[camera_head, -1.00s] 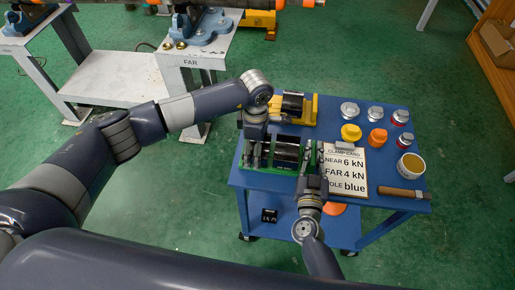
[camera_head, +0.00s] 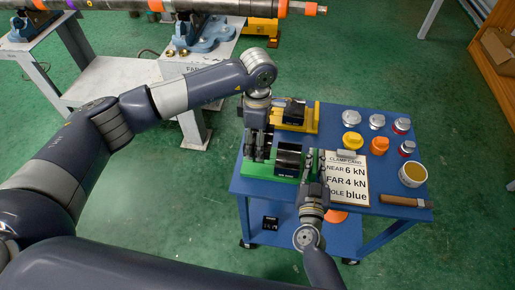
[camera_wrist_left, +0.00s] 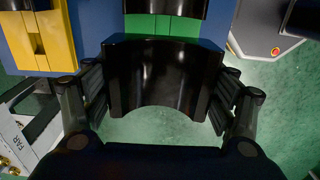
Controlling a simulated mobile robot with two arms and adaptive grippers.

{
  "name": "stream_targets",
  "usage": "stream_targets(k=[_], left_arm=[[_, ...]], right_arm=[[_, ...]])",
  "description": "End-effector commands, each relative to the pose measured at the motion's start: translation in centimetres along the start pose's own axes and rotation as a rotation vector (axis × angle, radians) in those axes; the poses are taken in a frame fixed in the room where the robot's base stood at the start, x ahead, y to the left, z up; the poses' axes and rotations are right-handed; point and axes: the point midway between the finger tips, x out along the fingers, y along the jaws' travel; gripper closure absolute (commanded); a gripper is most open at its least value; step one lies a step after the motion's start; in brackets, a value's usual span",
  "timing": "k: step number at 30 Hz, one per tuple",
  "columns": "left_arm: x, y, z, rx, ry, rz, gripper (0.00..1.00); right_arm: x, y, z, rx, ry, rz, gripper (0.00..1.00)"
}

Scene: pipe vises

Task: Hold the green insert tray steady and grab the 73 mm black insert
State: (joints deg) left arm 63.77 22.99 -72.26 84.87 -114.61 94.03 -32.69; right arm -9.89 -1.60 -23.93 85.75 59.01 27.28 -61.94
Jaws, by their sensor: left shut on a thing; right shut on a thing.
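My left gripper (camera_head: 258,152) is shut on a black half-round insert (camera_wrist_left: 165,75), which fills the space between its fingers in the left wrist view. The gripper and insert are over the left part of the green insert tray (camera_head: 262,171); the tray also shows behind the insert in the left wrist view (camera_wrist_left: 150,25). Another black insert (camera_head: 289,157) sits in the tray's right part. My right gripper (camera_head: 314,164) is shut on the tray's right end. Size marks on the inserts are too small to read.
A yellow tray (camera_head: 297,123) with a black insert lies just behind the green one on the blue table (camera_head: 385,205). To the right are a clamp card (camera_head: 345,180), several knobs and caps, a yellow-filled cup (camera_head: 412,174) and a wooden-handled tool (camera_head: 403,201).

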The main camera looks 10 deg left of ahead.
Motion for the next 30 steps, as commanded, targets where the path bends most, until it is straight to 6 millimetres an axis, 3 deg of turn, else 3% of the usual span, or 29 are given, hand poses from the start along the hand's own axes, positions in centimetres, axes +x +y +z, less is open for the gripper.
stream_targets(k=[6, 14, 15, 18, 30], left_arm=[[-2.4, 0.0, -0.1, -0.001, 0.001, -0.001, 0.49], [-2.6, 0.0, -0.1, -0.001, 0.001, -0.002, 0.49], [-2.6, 0.0, -0.1, -0.001, 0.001, -0.002, 0.49], [-2.6, 0.0, 0.0, -0.001, 0.001, -0.002, 0.49], [-2.6, 0.0, 0.0, -0.001, 0.001, -0.002, 0.49]], right_arm=[[0.1, 0.0, -0.1, 0.002, 0.003, 0.001, 1.00], [0.1, 0.0, -0.2, 0.002, 0.004, 0.001, 1.00], [0.1, 0.0, -0.2, 0.002, 0.004, 0.001, 0.83], [0.1, 0.0, -0.2, 0.002, 0.004, 0.001, 0.64], [-0.6, 0.0, 0.0, 0.002, 0.001, 0.000, 0.64]])
